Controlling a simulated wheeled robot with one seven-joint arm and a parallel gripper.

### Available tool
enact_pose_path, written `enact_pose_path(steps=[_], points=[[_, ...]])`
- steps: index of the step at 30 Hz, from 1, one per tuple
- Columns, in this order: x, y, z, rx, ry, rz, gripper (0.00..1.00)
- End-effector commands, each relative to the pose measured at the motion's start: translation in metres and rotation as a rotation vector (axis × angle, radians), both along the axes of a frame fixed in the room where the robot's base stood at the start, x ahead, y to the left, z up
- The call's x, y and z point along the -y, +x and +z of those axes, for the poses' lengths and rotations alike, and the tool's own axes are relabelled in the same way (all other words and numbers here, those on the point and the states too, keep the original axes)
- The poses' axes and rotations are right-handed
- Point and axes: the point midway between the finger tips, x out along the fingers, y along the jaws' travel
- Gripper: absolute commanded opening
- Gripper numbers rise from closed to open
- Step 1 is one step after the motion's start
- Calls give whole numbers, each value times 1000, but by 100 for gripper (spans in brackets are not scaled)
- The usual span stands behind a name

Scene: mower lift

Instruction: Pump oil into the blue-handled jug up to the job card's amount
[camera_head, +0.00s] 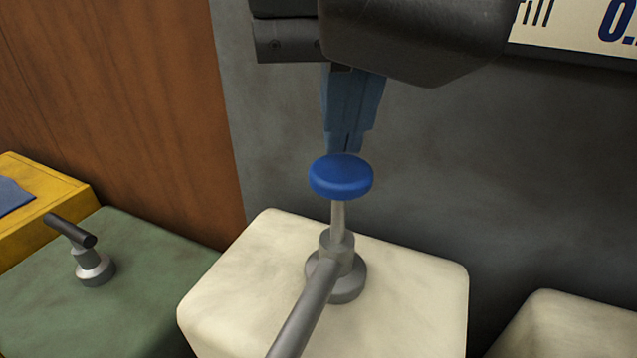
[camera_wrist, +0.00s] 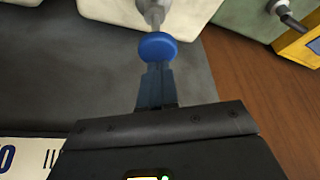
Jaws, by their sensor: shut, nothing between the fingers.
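A pump with a round blue knob (camera_head: 341,177) on a thin rod stands on a cream container (camera_head: 235,290) in the head view. Its grey spout (camera_head: 303,310) points toward the lower left. The knob also shows in the wrist view (camera_wrist: 158,47). My gripper (camera_head: 346,147) has its blue fingers shut and empty, pointing down at the top of the knob. The fingertips are at the knob's upper edge; I cannot tell whether they touch it. The blue-handled jug is not clearly in view. A card (camera_head: 580,25) with dark blue print, partly cut off, shows at the upper right.
A green container (camera_head: 150,265) with another grey pump (camera_head: 90,262) stands at the left, beside a yellow box (camera_head: 60,195). Another cream container (camera_head: 570,325) is at the lower right. A dark grey panel (camera_head: 430,180) stands behind, with a brown wooden surface (camera_head: 130,110) at left.

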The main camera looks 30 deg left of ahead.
Motion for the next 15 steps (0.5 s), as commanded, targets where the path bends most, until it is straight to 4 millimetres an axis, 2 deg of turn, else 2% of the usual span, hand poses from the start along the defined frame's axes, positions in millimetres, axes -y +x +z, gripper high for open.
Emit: enact_pose_path(steps=[15], points=[[0,0,-18,-1,-1,1,0]])
